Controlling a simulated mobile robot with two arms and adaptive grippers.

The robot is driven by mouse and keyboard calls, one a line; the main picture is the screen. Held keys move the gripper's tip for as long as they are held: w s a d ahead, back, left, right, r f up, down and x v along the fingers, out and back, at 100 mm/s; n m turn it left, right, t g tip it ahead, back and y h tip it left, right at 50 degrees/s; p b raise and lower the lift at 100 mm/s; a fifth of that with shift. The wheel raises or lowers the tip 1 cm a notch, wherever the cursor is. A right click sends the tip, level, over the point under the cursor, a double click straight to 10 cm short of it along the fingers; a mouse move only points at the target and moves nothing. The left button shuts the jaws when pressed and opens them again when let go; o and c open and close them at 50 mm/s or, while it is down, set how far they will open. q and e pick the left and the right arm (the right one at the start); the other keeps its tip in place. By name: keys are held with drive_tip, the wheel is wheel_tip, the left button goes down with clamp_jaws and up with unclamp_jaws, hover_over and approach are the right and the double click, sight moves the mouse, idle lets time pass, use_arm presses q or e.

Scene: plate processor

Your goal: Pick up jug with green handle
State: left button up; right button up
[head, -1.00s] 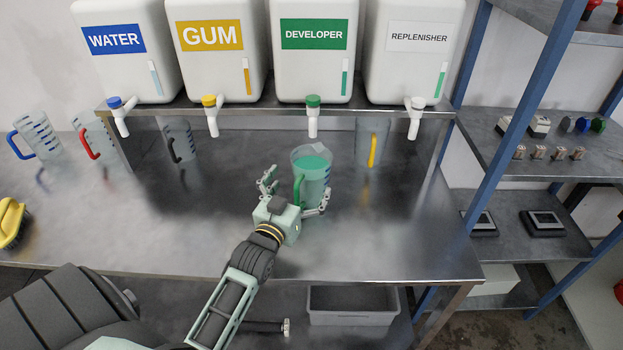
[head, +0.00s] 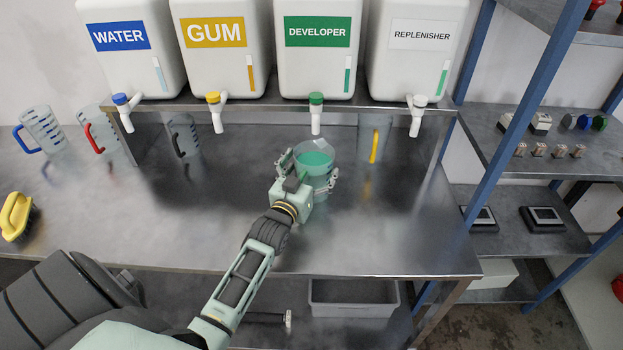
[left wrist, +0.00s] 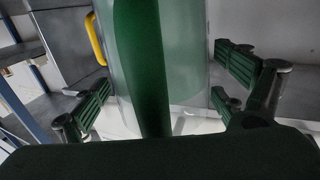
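The jug with the green handle (head: 316,163) stands on the steel table below the developer tap, with green liquid in it. My left gripper (head: 309,173) is at the jug, its spread fingers on either side of the handle and near the jug's body. In the left wrist view the green handle (left wrist: 140,65) runs down the middle between the open fingers, in front of the clear jug wall (left wrist: 185,60). The finger pads are apart from the handle; whether they touch the jug wall is hard to tell. My right gripper is not in view.
A jug with a yellow handle (head: 374,140) stands close by to the right. Jugs with black (head: 183,136), red (head: 100,133) and blue (head: 40,131) handles stand to the left. A shelf (head: 265,104) with four-tap containers overhangs behind. The table front (head: 400,235) is clear.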

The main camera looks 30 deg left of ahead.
sight(306, 166)
use_arm(q)
drive_tip(key=c, duration=1.7)
drive_tip(key=shift+r, duration=0.25)
drive_tip(key=shift+f, duration=0.1)
drive_tip(key=shift+r, duration=0.2)
